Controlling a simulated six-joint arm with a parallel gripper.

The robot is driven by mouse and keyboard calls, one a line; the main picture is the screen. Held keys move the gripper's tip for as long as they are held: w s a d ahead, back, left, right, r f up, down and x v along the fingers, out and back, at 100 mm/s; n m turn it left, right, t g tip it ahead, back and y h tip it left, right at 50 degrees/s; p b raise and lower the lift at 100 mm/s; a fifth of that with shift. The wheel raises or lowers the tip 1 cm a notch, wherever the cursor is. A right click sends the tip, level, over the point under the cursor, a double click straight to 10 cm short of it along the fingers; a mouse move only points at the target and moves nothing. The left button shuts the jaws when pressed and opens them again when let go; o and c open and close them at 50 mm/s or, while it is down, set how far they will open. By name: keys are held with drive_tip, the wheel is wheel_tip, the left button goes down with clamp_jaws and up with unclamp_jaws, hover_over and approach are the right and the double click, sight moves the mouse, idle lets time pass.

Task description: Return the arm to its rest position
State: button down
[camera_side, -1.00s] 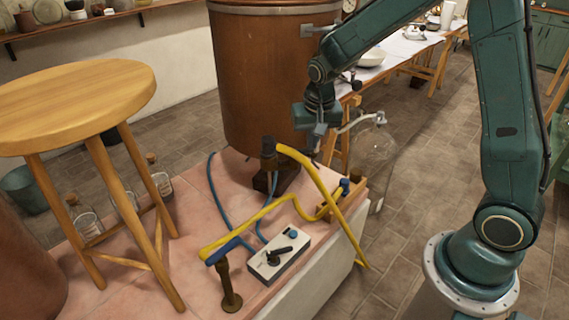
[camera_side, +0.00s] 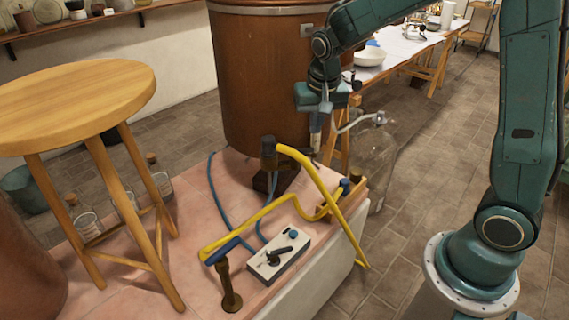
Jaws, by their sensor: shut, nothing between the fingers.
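My gripper (camera_side: 315,143) hangs pointing down in front of the brown barrel-like vessel, left of the large glass bottle (camera_side: 374,160). It is shut and holds nothing. It is above and just right of the dark fitting (camera_side: 268,152) from which the yellow hose (camera_side: 322,190) runs; I cannot tell whether there is any contact. My green arm reaches in from the right and is bent at the elbow above the frame.
The brown vessel (camera_side: 262,75) stands close behind my gripper. A switch box (camera_side: 279,256), blue tubing (camera_side: 221,205) and a brass post (camera_side: 229,285) are on the pink tiled bench (camera_side: 130,290). A wooden stool (camera_side: 75,100) is at left. Floor at right is open.

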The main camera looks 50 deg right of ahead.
drive_tip(key=s+a+r+n+t, duration=0.1)
drive_tip(key=s+r+n, duration=0.1)
drive_tip(key=s, duration=0.5)
drive_tip(key=s+a+r+n+t+y, duration=0.1)
drive_tip(key=s+a+r+n, duration=0.1)
drive_tip(key=s+r, duration=0.3)
drive_tip(key=s+a+r+n+t, duration=0.1)
drive_tip(key=s+a+r+n, duration=0.1)
drive_tip(key=s, duration=0.9)
drive_tip(key=shift+a+r+n+t+y, duration=0.15)
drive_tip(key=shift+r+n+t+y, duration=0.15)
drive_tip(key=shift+r+n, duration=0.55)
drive_tip(key=shift+s, duration=0.1)
